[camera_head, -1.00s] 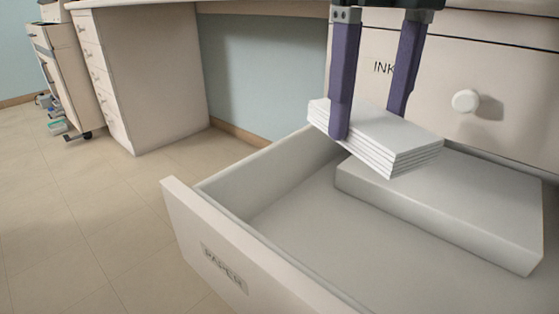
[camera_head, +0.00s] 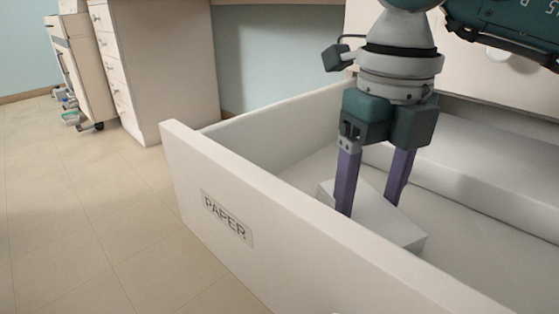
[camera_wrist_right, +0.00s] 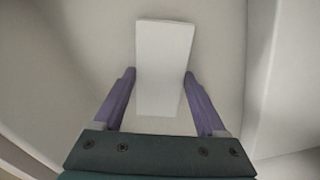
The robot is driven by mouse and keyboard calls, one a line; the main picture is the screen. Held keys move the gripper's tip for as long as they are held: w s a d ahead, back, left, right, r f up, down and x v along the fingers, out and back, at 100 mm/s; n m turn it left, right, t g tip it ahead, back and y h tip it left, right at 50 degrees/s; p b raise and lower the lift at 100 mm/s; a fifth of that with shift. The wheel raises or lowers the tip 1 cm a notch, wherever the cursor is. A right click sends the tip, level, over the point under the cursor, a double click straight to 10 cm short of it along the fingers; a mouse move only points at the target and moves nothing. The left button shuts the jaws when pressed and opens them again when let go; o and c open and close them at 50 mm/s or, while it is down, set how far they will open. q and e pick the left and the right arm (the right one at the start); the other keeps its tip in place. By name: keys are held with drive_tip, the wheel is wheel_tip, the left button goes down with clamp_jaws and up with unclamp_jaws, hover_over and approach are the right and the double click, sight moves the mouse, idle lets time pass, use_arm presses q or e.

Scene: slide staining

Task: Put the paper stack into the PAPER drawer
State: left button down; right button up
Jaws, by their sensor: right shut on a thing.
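The white paper stack (camera_head: 385,222) is inside the open PAPER drawer (camera_head: 270,235), low down near its floor. I cannot tell whether it touches the floor. My right gripper (camera_head: 372,200) reaches down into the drawer and is shut on the stack, with one purple finger on each side. In the right wrist view the stack (camera_wrist_right: 164,65) lies between the two fingers of the gripper (camera_wrist_right: 160,90). The drawer's front panel hides the near lower part of the stack from the head. My left gripper is not in view.
A large white block (camera_head: 480,165) lies in the drawer behind the stack. The drawer's left wall (camera_head: 285,112) and labelled front panel stand close around the gripper. A cabinet (camera_head: 165,65) and a cart (camera_head: 78,65) stand at the back left. The tiled floor is clear.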

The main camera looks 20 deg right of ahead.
sight(367, 206)
drive_tip(key=shift+r, duration=0.1)
drive_tip(key=shift+w, duration=0.1)
drive_tip(key=o, duration=1.4)
drive_tip(key=shift+r, duration=0.2)
wheel_tip(367, 206, up, 12)
drive_tip(key=p, duration=0.5)
drive_tip(key=shift+f+p, duration=0.15)
drive_tip(key=shift+p, duration=0.2)
